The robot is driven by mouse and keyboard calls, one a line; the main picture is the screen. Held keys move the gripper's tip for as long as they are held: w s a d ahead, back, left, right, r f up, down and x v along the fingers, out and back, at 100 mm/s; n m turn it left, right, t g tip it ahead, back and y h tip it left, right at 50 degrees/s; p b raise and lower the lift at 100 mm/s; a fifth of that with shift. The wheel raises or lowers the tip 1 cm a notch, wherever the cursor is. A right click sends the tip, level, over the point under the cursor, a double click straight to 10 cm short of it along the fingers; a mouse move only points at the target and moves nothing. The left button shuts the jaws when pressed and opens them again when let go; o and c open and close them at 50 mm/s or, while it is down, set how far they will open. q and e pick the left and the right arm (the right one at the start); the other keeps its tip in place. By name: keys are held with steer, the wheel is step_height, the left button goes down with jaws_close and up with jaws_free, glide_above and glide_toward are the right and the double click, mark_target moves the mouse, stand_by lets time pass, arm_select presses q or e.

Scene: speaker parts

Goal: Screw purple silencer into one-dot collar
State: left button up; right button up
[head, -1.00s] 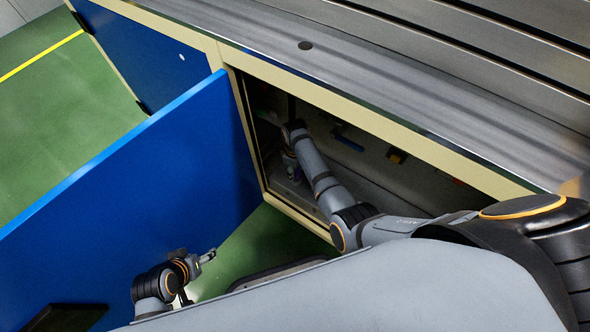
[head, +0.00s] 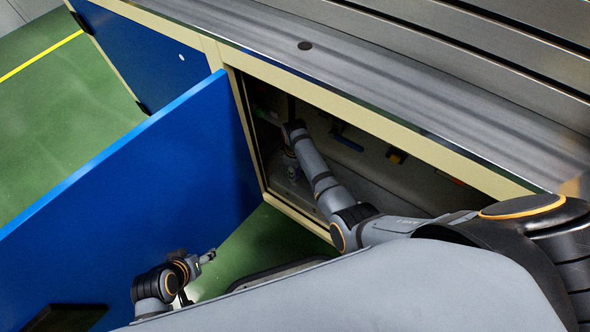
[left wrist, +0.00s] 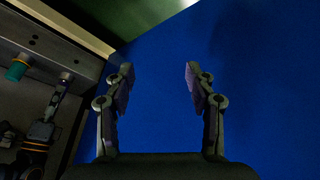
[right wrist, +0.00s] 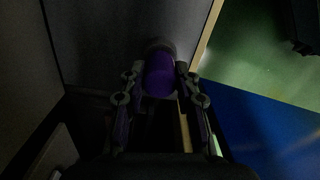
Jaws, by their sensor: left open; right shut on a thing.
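The purple silencer (right wrist: 159,76) is between the fingers of my right gripper (right wrist: 158,84) in the right wrist view. A dim grey round part (right wrist: 158,45) shows at its far end; I cannot make out a dot on it, nor how deep the silencer sits in it. In the head view my right gripper (head: 291,168) is inside the open cabinet, partly hidden by its own arm. My left gripper (head: 208,256) is open and empty outside the cabinet, in front of the blue door; its spread fingers (left wrist: 158,82) show in the left wrist view.
The open blue door (head: 140,190) stands left of the cabinet opening. In the cabinet are a blue-handled thing (head: 347,140), a yellow-and-black thing (head: 396,156) and a green thing (head: 264,116), perhaps the teal one in the left wrist view (left wrist: 17,69). The cabinet frame (head: 300,221) edges the opening.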

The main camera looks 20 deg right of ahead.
steer(key=m, duration=0.8)
steer(key=o, duration=0.6)
steer(key=shift+o, duration=0.2)
steer(key=n, duration=1.2)
steer(key=shift+c, duration=0.4)
